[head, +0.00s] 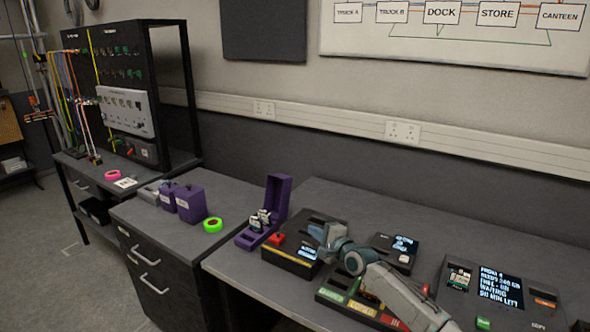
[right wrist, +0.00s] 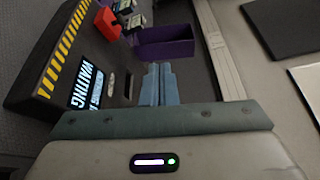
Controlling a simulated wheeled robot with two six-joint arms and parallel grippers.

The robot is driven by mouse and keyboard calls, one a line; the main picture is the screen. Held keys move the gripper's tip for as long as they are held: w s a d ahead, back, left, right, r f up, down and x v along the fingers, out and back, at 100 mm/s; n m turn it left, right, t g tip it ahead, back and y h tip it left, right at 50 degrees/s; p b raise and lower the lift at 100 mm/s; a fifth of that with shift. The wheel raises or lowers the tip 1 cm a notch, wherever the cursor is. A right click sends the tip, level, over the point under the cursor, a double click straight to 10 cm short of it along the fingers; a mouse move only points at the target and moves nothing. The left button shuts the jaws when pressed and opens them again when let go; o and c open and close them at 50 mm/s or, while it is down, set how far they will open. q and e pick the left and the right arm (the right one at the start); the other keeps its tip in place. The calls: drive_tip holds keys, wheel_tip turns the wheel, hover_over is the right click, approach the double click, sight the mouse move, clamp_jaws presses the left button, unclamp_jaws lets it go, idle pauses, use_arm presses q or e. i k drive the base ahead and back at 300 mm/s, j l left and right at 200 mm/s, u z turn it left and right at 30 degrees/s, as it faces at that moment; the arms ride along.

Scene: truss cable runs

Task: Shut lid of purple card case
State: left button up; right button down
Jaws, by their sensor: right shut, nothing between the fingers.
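The purple card case (head: 249,238) stands open on the bench, left of the black device. Its lid (head: 279,196) stands upright at the back, and cards with dark and white parts (head: 260,219) sit in the base. In the right wrist view the purple lid (right wrist: 165,43) lies just beyond my fingertips, with the cards beside it. My right gripper (head: 323,250) is shut and empty, over the black device and right of the case, apart from it. It also shows in the right wrist view (right wrist: 157,84), its blue-grey fingers together. My left gripper is not in view.
The black device (head: 290,262) with a red button (head: 277,238) and yellow-striped edge stands beside the case. More devices (head: 485,285) fill the bench to the right.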

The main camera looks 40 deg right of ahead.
sight(278, 194)
drive_tip(key=i+l, duration=0.8)
drive_tip(key=l, duration=0.1)
